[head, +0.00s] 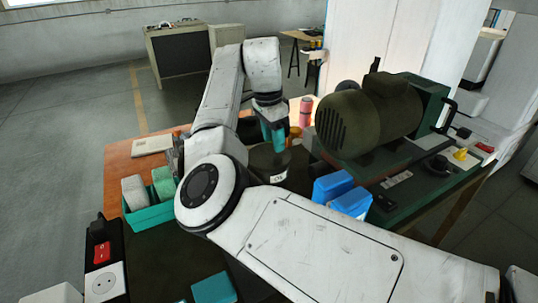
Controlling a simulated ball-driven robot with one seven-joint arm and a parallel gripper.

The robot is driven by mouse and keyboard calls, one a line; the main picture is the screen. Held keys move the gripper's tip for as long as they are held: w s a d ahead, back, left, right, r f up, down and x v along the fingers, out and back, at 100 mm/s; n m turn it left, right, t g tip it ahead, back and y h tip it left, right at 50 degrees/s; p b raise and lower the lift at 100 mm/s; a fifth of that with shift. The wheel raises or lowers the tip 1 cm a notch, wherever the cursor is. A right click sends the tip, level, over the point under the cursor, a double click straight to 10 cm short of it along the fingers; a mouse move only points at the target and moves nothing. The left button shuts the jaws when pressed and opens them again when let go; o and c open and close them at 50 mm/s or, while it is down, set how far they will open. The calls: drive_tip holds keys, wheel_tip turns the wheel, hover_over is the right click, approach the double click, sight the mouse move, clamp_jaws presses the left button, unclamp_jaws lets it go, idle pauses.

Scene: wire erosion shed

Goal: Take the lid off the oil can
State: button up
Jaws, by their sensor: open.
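The oil can (279,177) is a dark, squat round can with a pale label on its front. It stands on the workbench near the middle of the head view, partly behind my white arm. Its dark top shows a lid (261,158), whose edge is hard to tell from the can body. My gripper (272,144) points down right over the can's top, with teal fingers that are open. A gap between fingertips and lid cannot be made out. Anything between the fingers is hidden.
A large dark green motor (365,118) stands right of the can. Two blue boxes (341,193) sit in front right. A pink can (306,111) stands behind. A teal bin (152,216) holding blocks is at left. A red-switched power strip (104,262) lies front left.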

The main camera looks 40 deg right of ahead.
sight(276, 157)
drive_tip(key=shift+s+d+f+p, duration=0.15)
drive_tip(key=shift+f+p, duration=0.35)
drive_tip(key=shift+f, duration=0.85)
drive_tip(key=shift+s+d+f+p, duration=0.15)
drive_tip(key=shift+f+p, duration=0.3)
drive_tip(key=shift+f, duration=0.9)
drive_tip(key=shift+w, duration=0.1)
drive_tip(key=shift+c, duration=0.2)
clamp_jaws()
